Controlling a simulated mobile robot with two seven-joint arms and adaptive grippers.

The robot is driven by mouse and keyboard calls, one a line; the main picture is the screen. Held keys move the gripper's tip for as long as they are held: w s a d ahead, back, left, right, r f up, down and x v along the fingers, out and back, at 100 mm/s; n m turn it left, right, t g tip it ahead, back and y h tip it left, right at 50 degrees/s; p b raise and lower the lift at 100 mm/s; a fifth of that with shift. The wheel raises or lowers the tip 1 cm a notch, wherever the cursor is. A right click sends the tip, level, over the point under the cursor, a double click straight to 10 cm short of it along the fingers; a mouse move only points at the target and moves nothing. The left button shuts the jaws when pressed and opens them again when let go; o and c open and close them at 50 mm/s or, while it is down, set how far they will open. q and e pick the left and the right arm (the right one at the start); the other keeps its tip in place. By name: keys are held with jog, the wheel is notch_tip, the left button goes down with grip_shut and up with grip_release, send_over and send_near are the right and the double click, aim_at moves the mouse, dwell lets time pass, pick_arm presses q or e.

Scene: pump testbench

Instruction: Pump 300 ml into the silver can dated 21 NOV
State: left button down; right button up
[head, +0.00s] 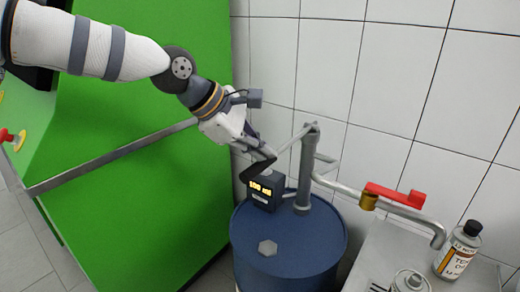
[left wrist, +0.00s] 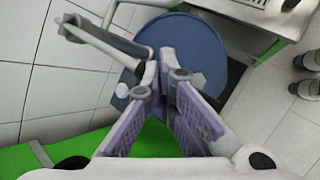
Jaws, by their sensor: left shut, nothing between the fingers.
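A blue drum (head: 285,245) stands in the middle of the head view with a grey hand pump (head: 308,175) on top. A small dark counter box (head: 265,189) beside the pump shows lit orange characters that look like 100 ml. The spout carries a brass valve (head: 368,202) with a red handle (head: 395,196) lying along the pipe. My left gripper (head: 258,168) is shut and empty, close to the counter box. Its closed fingers show in the left wrist view (left wrist: 165,75).
A green cabinet (head: 140,150) stands left of the drum. A white tiled wall (head: 390,90) is behind.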

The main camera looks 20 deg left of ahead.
pick_arm(q)
jog(key=shift+s+a+f, duration=0.1)
jog(key=shift+s+f, duration=0.1)
jog(key=shift+f, duration=1.45)
jog(key=shift+s+f, duration=0.15)
jog(key=shift+f, duration=1.45)
dwell(2.2)
jog(key=shift+r, duration=0.1)
jog(key=shift+w+r, duration=0.2)
jog(key=shift+r, duration=1.5)
jog(key=shift+w+r, duration=0.15)
jog(key=shift+r, duration=1.5)
jog(key=shift+w+r, duration=0.2)
jog(key=shift+r, duration=1.5)
jog(key=shift+r, duration=0.1)
